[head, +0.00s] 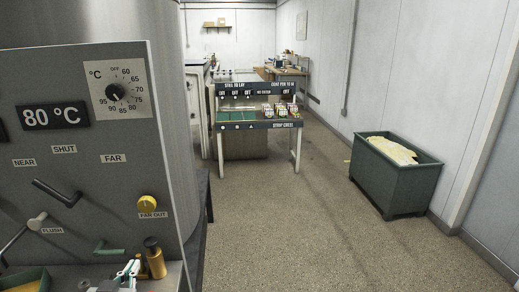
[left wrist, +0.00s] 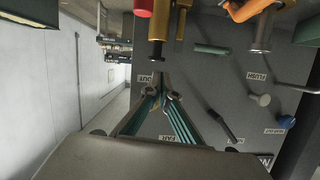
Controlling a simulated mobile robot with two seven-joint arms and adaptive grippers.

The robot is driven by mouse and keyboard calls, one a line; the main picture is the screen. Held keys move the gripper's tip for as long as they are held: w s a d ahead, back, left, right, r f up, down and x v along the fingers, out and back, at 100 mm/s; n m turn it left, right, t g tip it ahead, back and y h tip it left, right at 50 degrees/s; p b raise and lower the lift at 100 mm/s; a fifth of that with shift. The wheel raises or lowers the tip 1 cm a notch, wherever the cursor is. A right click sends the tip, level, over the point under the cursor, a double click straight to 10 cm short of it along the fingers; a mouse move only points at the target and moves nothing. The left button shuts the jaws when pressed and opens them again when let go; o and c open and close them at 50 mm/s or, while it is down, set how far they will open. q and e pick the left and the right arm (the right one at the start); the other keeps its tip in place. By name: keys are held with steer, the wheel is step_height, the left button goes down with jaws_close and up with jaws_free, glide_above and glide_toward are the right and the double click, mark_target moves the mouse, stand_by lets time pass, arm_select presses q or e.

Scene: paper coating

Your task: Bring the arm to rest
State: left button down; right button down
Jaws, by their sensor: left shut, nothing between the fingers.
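My left gripper (head: 130,269) shows at the bottom of the head view, in front of the grey control panel (head: 85,135) and just left of a brass fitting (head: 156,262). In the left wrist view its teal fingers (left wrist: 160,92) come together at the tips, shut and empty. The panel fills much of that upside-down view, with the tips near the "FAR OUT" label. My right gripper is in neither view.
The panel carries a temperature dial (head: 115,93), an "80 °C" display (head: 54,116), a black lever (head: 57,193) and a yellow knob (head: 148,203). A green bin (head: 395,184) with yellowish paper stands right. A workstation (head: 258,125) stands further back. The floor (head: 300,225) between is clear.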

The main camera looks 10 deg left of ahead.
arm_select(q)
steer(key=s+f+m+g, duration=0.7)
steer(key=s+f+m, duration=0.2)
steer(key=s+f, duration=0.55)
steer(key=d+f+n+t+h, duration=0.3)
steer(key=d+f+h, duration=0.3)
steer(key=d+f, duration=0.8)
steer(key=shift+s+d, duration=0.3)
steer(key=shift+d, duration=0.25)
stand_by(1.9)
